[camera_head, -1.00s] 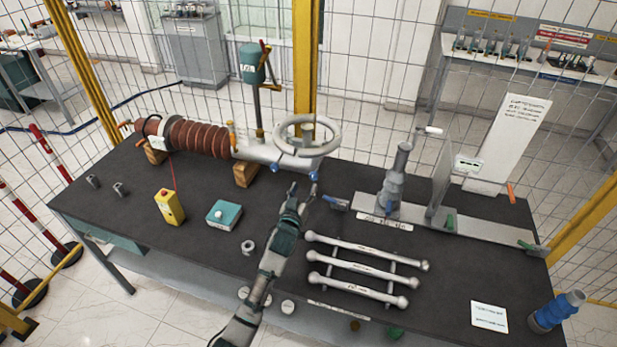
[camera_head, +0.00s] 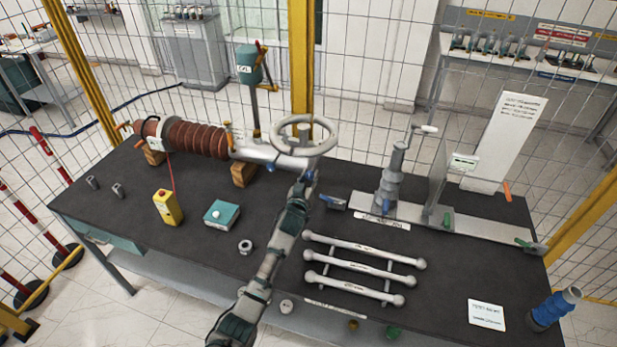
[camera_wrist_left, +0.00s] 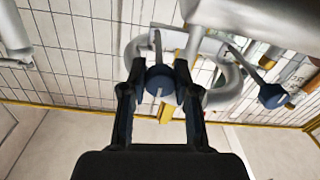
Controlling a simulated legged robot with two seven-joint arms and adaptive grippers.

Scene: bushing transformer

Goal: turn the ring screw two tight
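Two blue-headed screws sit under the ring end of the grey bushing (camera_head: 262,150). One blue screw (camera_head: 309,175) is by my left gripper (camera_head: 303,187); the other blue screw (camera_head: 271,166) is to its left and free. In the left wrist view, the near blue screw (camera_wrist_left: 159,82) lies between the two black fingertips of my left gripper (camera_wrist_left: 160,72), which meet its sides with no clear gap. The other blue screw (camera_wrist_left: 271,95) is at the right there. Which screw is number two cannot be read. My right gripper is not in view.
A large grey ring (camera_head: 305,136) stands over the screws. A grey stand with a crank (camera_head: 392,180) is to the right. Three grey rods (camera_head: 365,270) lie in front of it. A yellow box (camera_head: 167,207) and a teal box (camera_head: 221,214) stand at left.

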